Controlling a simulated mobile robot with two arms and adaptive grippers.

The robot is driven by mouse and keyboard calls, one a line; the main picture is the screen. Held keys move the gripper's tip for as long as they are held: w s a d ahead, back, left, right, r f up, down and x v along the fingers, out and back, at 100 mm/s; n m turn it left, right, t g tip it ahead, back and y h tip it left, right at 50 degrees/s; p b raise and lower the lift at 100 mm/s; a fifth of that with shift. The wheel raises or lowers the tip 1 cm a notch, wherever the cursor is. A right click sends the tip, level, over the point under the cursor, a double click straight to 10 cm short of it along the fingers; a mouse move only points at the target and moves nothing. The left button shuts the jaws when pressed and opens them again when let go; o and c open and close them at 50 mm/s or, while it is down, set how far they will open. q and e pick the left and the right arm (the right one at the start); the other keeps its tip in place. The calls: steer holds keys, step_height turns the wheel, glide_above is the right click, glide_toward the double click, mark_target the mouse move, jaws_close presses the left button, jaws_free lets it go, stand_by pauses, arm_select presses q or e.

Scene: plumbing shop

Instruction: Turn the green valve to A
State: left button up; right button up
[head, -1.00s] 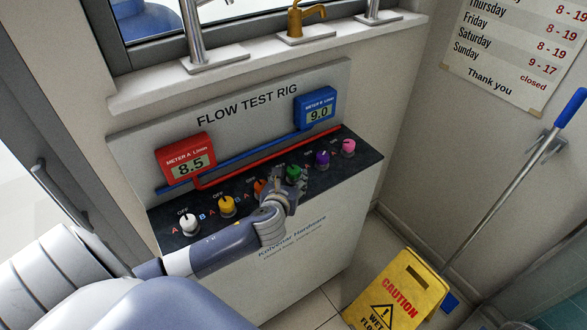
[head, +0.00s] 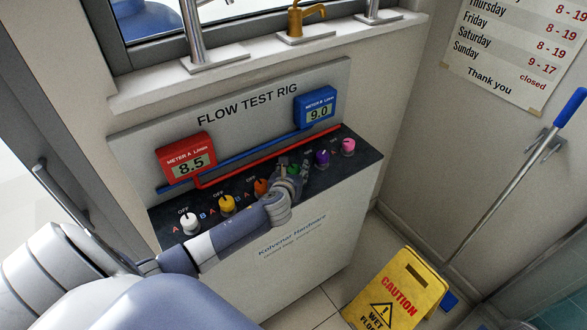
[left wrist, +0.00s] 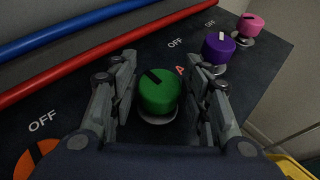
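The green valve (left wrist: 160,92) is a round knob with a black pointer mark, on the dark top of the test rig (left wrist: 262,75). In the left wrist view the mark points to the upper left. The knob sits between the two fingers of my open left gripper (left wrist: 163,97), with a small gap on each side. In the head view the left gripper (head: 287,182) largely covers the green valve (head: 293,170). A red letter A shows just right of the knob; I cannot tell which valve it belongs to. My right gripper is not in view.
The orange valve (head: 261,187) and purple valve (head: 322,158) flank the green one closely. Yellow, white and pink valves stand further along. Red meter A (head: 187,161) reads 8.5 and blue meter B (head: 316,108) reads 9.0. A yellow caution sign (head: 398,290) stands at right.

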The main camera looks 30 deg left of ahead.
arm_select(q)
steer(key=c, duration=0.5)
steer(key=shift+n+y, duration=0.3)
steer(key=n+g+y+p, duration=0.1)
steer(key=n+g+y, duration=0.1)
steer(key=shift+d+n+y, duration=0.1)
steer(key=shift+n+y, duration=0.2)
steer(key=n+g+y, duration=0.2)
steer(key=shift+w+n, duration=0.1)
steer(key=shift+n, duration=0.2)
steer(key=n+g+y+b, duration=0.1)
steer(key=n+g, duration=0.1)
steer(key=shift+n+g+y, duration=0.3)
steer(key=shift+g+y, duration=0.1)
steer(key=n+g+y+b, duration=0.1)
steer(key=n+g+b, duration=0.1)
steer(key=shift+f+n+g, duration=0.1)
steer(key=shift+n+g, duration=0.2)
steer(key=shift+g, duration=0.1)
steer(key=shift+n+g+b, duration=0.6)
steer(key=shift+g, duration=0.1)
